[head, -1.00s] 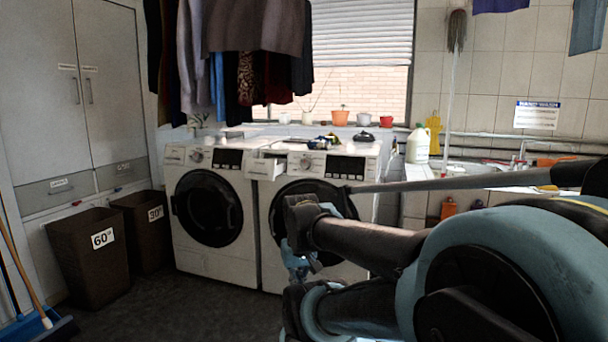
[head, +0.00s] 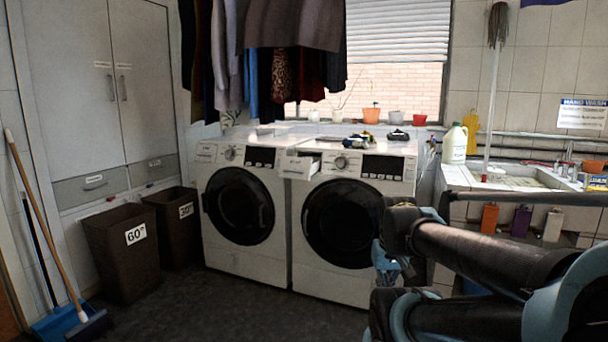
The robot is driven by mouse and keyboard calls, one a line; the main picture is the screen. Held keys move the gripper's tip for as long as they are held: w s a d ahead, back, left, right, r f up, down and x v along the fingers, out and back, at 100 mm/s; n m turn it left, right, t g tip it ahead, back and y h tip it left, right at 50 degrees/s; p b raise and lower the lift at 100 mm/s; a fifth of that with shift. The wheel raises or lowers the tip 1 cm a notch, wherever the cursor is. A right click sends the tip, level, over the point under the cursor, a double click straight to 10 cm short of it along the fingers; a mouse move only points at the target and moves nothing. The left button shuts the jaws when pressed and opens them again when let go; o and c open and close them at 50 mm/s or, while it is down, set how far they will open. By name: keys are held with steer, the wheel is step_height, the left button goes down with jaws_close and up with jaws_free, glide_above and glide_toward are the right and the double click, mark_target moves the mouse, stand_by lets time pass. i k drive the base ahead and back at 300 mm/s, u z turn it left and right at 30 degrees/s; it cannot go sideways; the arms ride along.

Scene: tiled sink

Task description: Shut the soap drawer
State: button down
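The soap drawer (head: 299,167) is a small white box at the top left of the right-hand washing machine (head: 345,261). It sticks out from the machine's front, so it is open. My gripper (head: 388,265) is at the lower right of the head view, in front of that machine's right edge. It is well to the right of the drawer and below it, apart from it. Its fingers are small and partly hidden by my arm, so I cannot tell whether they are open or shut.
A second washer (head: 239,224) stands to the left, then two brown bins (head: 124,262). Clothes (head: 270,60) hang above the machines. A sink (head: 515,178) is at the right. A broom and dustpan (head: 66,320) are at the lower left. The floor before the machines is clear.

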mark_target(302, 168)
steer(key=z, duration=0.05)
steer(key=i, duration=1)
steer(key=u, duration=0.05)
